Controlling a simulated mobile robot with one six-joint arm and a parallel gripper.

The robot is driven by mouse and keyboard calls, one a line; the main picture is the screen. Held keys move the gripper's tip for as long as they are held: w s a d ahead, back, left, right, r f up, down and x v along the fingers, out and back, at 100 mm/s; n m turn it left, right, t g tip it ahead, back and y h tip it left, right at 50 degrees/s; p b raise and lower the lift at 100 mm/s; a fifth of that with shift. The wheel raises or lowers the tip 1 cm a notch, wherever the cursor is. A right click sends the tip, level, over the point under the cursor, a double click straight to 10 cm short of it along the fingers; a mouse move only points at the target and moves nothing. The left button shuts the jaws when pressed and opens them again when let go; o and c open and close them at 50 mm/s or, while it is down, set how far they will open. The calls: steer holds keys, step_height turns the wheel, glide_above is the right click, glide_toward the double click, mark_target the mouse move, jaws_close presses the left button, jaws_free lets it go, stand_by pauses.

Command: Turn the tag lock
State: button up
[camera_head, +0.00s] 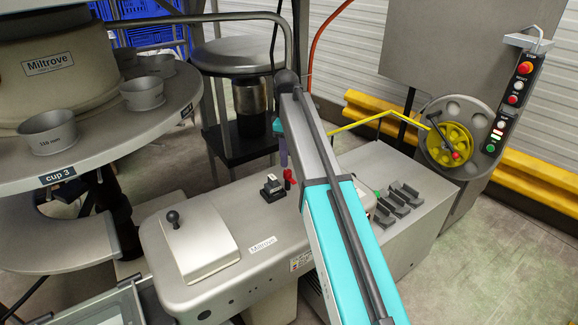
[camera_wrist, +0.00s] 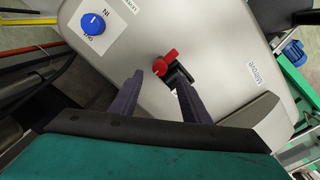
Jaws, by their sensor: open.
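A red winged knob (camera_wrist: 165,62) lies just beyond my fingertips in the wrist view, slightly right of centre. A black block (camera_wrist: 180,76) is right beside it, partly behind my right finger. In the head view the red knob (camera_head: 289,178) and the black block with a pale top (camera_head: 271,187) stand on the grey machine top. I cannot read any mark naming either as the tag lock. My gripper (camera_wrist: 158,84) is open and empty, its two dark fingers apart, short of the knob. In the head view only one purple finger (camera_head: 282,151) shows above the knob.
A blue knob (camera_wrist: 93,23) with a label reading IN is at the wrist view's upper left. In the head view, a black-knobbed lever (camera_head: 173,218) is left on the machine, grey clips (camera_head: 398,199) right. The round cup table (camera_head: 100,153) stands left.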

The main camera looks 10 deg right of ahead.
mark_target(288, 171)
steer(key=shift+w+f+p, duration=0.15)
steer(key=shift+f+p, duration=0.75)
steer(key=shift+f, duration=2.25)
steer(key=shift+d, duration=0.15)
steer(key=c, duration=1.1)
steer(key=shift+o, duration=0.2)
